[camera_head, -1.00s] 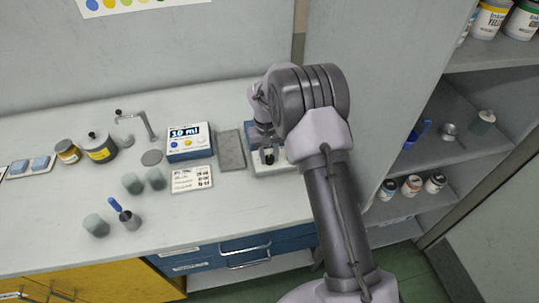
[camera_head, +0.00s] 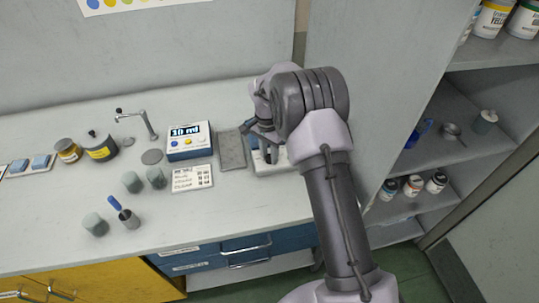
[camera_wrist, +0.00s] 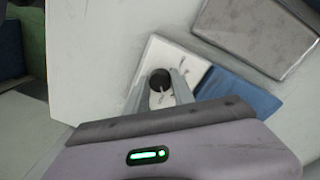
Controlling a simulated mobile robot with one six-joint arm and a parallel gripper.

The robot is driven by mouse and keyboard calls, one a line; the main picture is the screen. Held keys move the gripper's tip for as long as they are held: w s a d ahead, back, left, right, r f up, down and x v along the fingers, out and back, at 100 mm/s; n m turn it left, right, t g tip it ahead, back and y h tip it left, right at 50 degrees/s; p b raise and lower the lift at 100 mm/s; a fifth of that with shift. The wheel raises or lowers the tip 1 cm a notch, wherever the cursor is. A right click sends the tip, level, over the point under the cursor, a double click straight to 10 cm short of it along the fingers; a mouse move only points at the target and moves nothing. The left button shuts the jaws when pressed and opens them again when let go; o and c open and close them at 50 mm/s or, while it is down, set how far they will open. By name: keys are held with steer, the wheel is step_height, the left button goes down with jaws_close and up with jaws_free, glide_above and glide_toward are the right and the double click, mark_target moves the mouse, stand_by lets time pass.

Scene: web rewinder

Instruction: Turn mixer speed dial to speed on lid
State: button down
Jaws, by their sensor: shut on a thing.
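The mixer (camera_head: 268,168) has a white base and a blue part, and stands at the right end of the bench, partly hidden by my arm. Its black round dial (camera_wrist: 160,79) shows in the wrist view on the white face (camera_wrist: 153,60), with a light pointer mark on it. My gripper (camera_wrist: 161,84) is shut on the dial, with one finger on each side. In the head view my gripper is over the mixer and its fingertips are hard to see. Speed markings around the dial are too small to read. I cannot tell which thing bears the speed lid.
A grey mat (camera_head: 231,150) lies just left of the mixer. A shelf unit (camera_head: 470,160) stands right.

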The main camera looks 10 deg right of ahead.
mark_target(268, 155)
steer(key=shift+m, duration=1.9)
steer(key=c, duration=1.1)
jaws_free()
steer(key=r+p, duration=0.2)
steer(key=r, duration=0.3)
steer(key=r+p, duration=0.1)
steer(key=r, duration=0.5)
steer(key=w+r+p, duration=0.1)
steer(key=r+p, duration=0.1)
steer(key=r, duration=0.4)
steer(key=shift+a+r+p, duration=0.15)
steer(key=shift+r+p, duration=0.05)
steer(key=shift+p, duration=0.1)
